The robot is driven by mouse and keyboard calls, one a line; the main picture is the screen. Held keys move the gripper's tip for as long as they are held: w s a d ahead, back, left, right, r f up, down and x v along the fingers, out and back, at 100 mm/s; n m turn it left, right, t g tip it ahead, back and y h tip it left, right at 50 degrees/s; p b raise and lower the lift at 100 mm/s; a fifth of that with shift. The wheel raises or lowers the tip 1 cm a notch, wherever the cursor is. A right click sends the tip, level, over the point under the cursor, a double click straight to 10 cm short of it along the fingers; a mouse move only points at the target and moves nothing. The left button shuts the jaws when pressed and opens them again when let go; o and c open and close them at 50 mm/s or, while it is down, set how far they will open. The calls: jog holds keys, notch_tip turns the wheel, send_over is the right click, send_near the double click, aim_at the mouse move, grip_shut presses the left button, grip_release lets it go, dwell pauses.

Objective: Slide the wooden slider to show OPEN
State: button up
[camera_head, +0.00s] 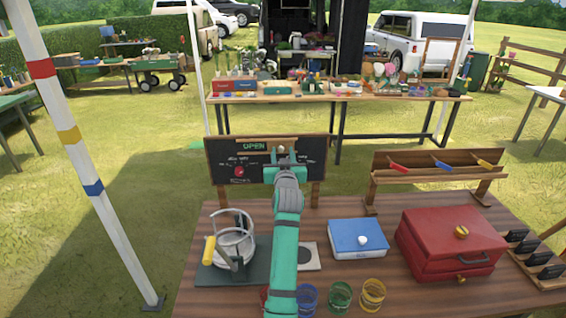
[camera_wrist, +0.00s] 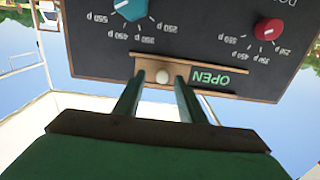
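The chalkboard sign (camera_head: 218,170) stands in a wooden frame at the far edge of the table. The word OPEN (camera_head: 250,146) shows in green near its top. In the wrist view the sign is upside down, with the green OPEN (camera_wrist: 210,78) uncovered beside the wooden slider (camera_wrist: 148,66) between two wooden rails. The slider has a pale round knob (camera_wrist: 162,77). My gripper (camera_head: 282,153) is at the sign, its fingers apart on either side of the knob. A small gap shows on each side of the knob. In the head view my gripper hides most of the slider.
The sign carries a red dial (camera_head: 239,170) and a teal dial (camera_wrist: 130,8). On the table are a blue box (camera_head: 357,240), a red case (camera_head: 450,243), a caged device (camera_head: 234,240) and several coloured cups. A wooden rack (camera_head: 435,177) stands right of the sign.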

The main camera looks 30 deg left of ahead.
jog(key=v, duration=1)
